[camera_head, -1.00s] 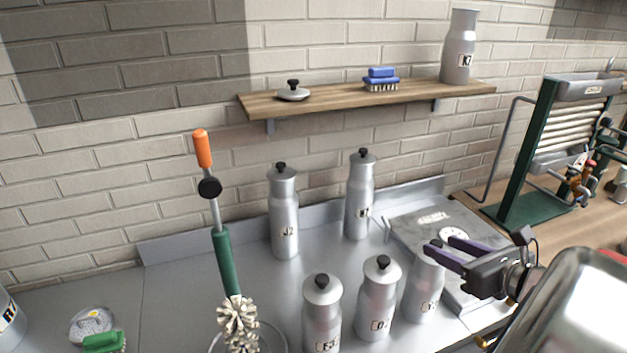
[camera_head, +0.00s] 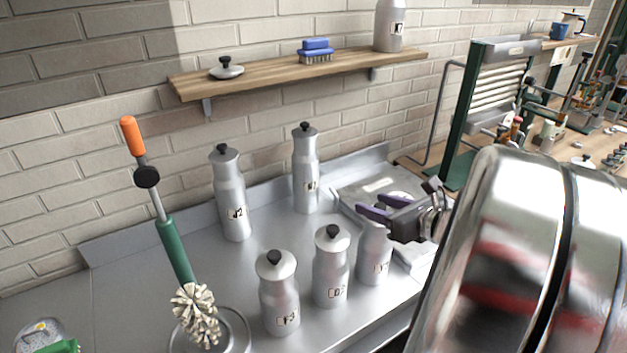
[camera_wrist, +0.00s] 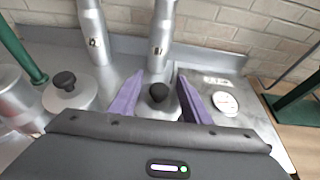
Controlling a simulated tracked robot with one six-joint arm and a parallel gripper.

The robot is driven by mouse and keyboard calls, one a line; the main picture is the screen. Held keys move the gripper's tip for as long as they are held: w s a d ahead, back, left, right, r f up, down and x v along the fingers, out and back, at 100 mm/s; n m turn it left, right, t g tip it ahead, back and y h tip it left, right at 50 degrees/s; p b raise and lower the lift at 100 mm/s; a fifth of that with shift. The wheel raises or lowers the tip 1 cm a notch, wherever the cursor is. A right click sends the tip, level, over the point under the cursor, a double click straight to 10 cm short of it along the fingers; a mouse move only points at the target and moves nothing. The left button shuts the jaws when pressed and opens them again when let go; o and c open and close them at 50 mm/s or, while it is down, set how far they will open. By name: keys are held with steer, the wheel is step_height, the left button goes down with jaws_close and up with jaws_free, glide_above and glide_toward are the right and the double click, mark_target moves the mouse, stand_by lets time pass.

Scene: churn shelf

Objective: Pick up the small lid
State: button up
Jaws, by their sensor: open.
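A loose grey lid with a black knob (camera_head: 227,68) lies on the left part of the wooden shelf in the head view. My gripper (camera_head: 364,204) is open, with purple fingers, well below and right of that lid. It is just above the rightmost front metal bottle (camera_head: 374,258), whose top it partly hides. In the wrist view, a dark round knob (camera_wrist: 157,92) shows between the open fingers (camera_wrist: 160,79), and I cannot tell whether they touch it. Other lidded bottles stand left of it, such as the one in the front middle (camera_head: 331,272).
The wooden shelf (camera_head: 275,77) also bears a blue brush (camera_head: 316,50) and a tall bottle (camera_head: 390,25). Two bottles stand at the back of the metal counter. A long green-handled brush (camera_head: 175,250) stands at left. A flat metal box (camera_head: 372,188) lies behind my gripper.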

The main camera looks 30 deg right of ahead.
steer(key=shift+f+x, duration=0.25)
steer(key=shift+x, duration=0.95)
steer(key=shift+s, duration=0.1)
